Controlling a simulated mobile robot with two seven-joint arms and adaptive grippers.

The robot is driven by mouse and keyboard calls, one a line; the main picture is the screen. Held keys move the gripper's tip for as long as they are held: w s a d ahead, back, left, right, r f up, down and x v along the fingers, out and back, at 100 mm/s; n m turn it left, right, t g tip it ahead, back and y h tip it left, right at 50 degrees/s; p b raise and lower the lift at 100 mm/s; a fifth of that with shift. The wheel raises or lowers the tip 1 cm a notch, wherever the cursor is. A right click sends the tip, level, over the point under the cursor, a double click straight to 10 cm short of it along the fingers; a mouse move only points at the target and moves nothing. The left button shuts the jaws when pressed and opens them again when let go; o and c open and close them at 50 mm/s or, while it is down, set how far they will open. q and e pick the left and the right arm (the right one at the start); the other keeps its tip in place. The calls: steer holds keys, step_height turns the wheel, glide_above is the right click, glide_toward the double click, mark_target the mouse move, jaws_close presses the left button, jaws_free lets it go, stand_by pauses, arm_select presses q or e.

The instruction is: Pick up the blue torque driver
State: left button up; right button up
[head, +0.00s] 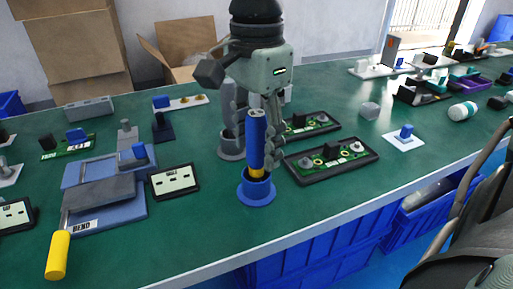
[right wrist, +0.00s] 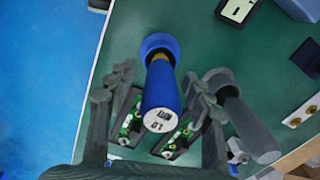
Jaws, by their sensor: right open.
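The blue torque driver (head: 257,140) stands upright with its yellow collar in a round blue holder (head: 245,193) near the table's front edge. My right gripper (head: 250,140) points down at the driver's handle. In the right wrist view the blue driver (right wrist: 161,92) lies between the two open fingers of my right gripper (right wrist: 158,82), with gaps on both sides. The holder (right wrist: 158,41) shows beyond it. My left gripper is not in view.
A grey driver in a grey holder (head: 230,147) stands close behind the blue one. Dark trays with green circuit boards (head: 331,160) lie to the right. A blue fixture (head: 125,205) and a yellow-handled tool (head: 58,256) are at left. Green table shows bare in front.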

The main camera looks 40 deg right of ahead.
mark_target(255, 114)
steer(key=shift+c, duration=0.4)
jaws_close()
steer(key=shift+r, duration=0.1)
steer(key=shift+w+r, duration=0.1)
steer(key=shift+r, duration=0.4)
steer(key=r, duration=0.3)
steer(key=shift+s+a+r, duration=0.2)
steer(key=shift+a, duration=0.05)
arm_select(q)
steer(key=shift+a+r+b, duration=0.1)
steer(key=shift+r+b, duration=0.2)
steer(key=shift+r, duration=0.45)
arm_select(e)
steer(key=s+a+r, duration=0.5)
steer(key=a+r, duration=0.1)
steer(key=a, duration=0.3)
steer(key=shift+s+a+r, duration=0.15)
steer(key=shift+a+r, duration=0.1)
steer(key=shift+a, duration=0.15)
